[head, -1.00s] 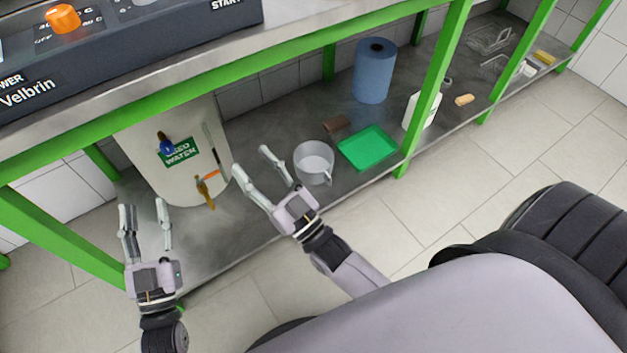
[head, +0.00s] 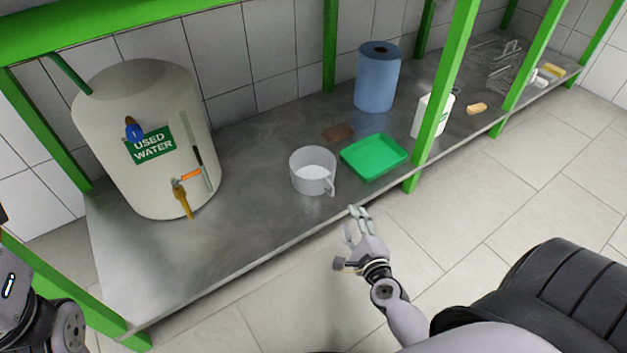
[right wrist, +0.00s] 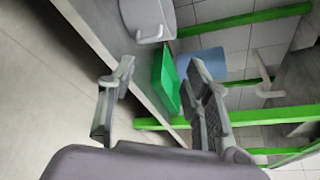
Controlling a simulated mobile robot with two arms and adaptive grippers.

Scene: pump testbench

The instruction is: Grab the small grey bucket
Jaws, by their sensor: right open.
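The small grey bucket (head: 313,173), a light grey cup-like pail with a handle, stands upright on the lower metal shelf in the head view. It also shows at the top of the right wrist view (right wrist: 146,16). My right gripper (head: 354,222) is open and empty, in front of the shelf edge, right of and nearer than the bucket, not touching it. Its two fingers are spread in the right wrist view (right wrist: 160,82). Only part of my left arm shows at the lower left of the head view; its fingers are out of frame.
A green tray (head: 374,156) lies right of the bucket, with a brown piece (head: 338,132) behind. A used water tank (head: 150,140) stands left. A blue roll (head: 378,78) and white bottle (head: 431,115) stand right. A green post (head: 447,75) rises at the shelf front.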

